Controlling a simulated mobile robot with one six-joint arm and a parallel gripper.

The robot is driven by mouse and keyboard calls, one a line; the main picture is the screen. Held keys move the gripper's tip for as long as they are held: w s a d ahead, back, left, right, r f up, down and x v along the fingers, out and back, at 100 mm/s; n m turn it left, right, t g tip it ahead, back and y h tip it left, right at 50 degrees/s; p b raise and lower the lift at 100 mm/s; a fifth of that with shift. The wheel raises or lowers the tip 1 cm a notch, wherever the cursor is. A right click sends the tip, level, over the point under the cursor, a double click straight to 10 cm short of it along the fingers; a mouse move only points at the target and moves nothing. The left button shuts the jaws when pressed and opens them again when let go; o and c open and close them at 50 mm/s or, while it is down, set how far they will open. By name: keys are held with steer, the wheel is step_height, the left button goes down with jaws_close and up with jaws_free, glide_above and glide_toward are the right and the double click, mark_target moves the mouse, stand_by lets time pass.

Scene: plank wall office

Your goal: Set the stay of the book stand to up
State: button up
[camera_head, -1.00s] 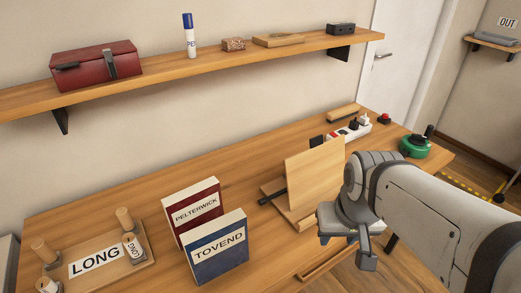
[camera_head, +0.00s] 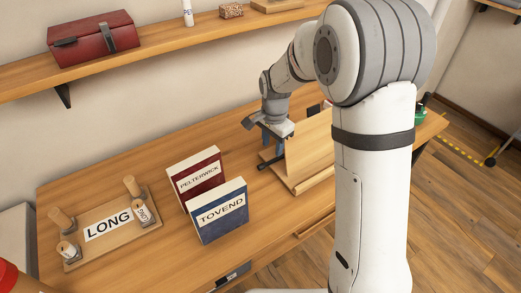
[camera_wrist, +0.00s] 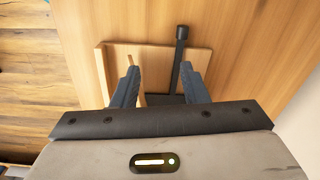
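The wooden book stand (camera_head: 309,150) stands on the desk with its panel raised, partly hidden by my arm. Its dark stay (camera_head: 268,163) shows low at the stand's left side. In the wrist view the stay (camera_wrist: 181,45) is a black bar with a thicker end, lying low across the wooden base (camera_wrist: 150,55) and past its edge. My gripper (camera_head: 262,137) is behind and left of the panel, pointing down. In the wrist view my gripper (camera_wrist: 159,68) has its fingers apart above the base, with the stay by the right finger. I see nothing held.
Two upright books, a red one (camera_head: 194,175) and a blue one (camera_head: 220,212), stand left of the stand. A wooden tray (camera_head: 95,249) with pegs and a LONG label is further left. A wall shelf (camera_head: 150,52) with a red box (camera_head: 94,39) runs above the desk.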

steer(key=m, duration=0.2)
glide_above(261, 165)
step_height(261, 165, down, 4)
steer(key=shift+f+p, duration=0.15)
steer(key=shift+p, duration=0.2)
steer(key=shift+f+p, duration=0.55)
steer(key=shift+f, duration=3.45)
steer(key=shift+c, duration=0.6)
jaws_close()
